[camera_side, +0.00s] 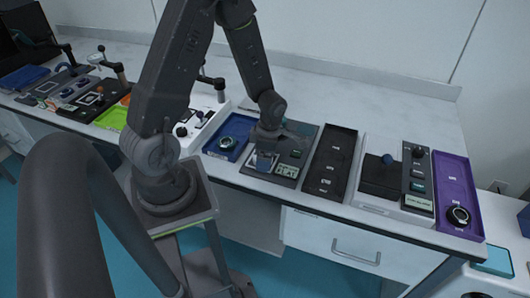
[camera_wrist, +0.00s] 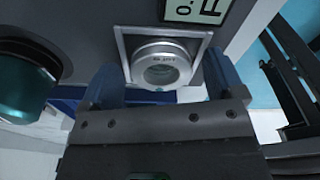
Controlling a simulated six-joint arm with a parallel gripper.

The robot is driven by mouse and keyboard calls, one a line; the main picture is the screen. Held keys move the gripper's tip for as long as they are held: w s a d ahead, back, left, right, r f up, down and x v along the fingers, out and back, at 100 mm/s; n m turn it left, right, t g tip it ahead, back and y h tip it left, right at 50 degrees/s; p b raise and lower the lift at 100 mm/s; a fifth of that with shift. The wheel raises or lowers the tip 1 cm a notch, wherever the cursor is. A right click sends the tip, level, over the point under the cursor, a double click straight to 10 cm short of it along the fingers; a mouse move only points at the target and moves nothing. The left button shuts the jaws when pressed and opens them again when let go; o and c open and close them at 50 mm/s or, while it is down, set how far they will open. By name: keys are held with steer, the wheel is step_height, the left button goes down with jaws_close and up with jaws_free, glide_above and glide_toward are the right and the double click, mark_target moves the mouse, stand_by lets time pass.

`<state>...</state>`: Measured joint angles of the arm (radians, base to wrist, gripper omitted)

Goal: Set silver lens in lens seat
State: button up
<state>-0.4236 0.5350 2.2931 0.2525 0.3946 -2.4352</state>
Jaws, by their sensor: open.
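The silver lens (camera_wrist: 162,64) is a round ring with small dark print and a clear centre. In the wrist view it lies within a square silver frame, which looks like the lens seat (camera_wrist: 121,45), on a dark grey instrument panel (camera_wrist: 90,20). I cannot tell whether it is fully down. My gripper (camera_wrist: 165,85) is open, with one blue finger on each side of the lens and no clear grip on it.
A blue tray (camera_side: 214,151) with a dark ring stands left of the panel. A long black tray (camera_side: 333,150) is close on its right. Farther right are a white-based device (camera_side: 375,208) and a purple tray (camera_side: 453,170) with a black ring. The counter behind is clear.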

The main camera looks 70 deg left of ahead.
steer(key=shift+r, duration=0.1)
steer(key=d+r+m+t, duration=0.1)
steer(key=d+r+m, duration=0.15)
steer(key=r, duration=0.55)
steer(key=d+r+m, duration=0.1)
steer(key=r+m, duration=0.2)
steer(key=r, duration=0.6)
steer(key=s+d+r+m+t, duration=0.3)
steer(key=d+r+m, duration=0.2)
steer(key=m, duration=0.7)
steer(key=s+d+r+m+t, duration=0.2)
steer(key=s+d+r+m, duration=0.2)
steer(key=m, duration=0.8)
steer(key=shift+s+d+r+t+h, duration=0.15)
steer(key=shift+d+r+t+h, duration=0.2)
steer(key=shift+d+r, duration=0.5)
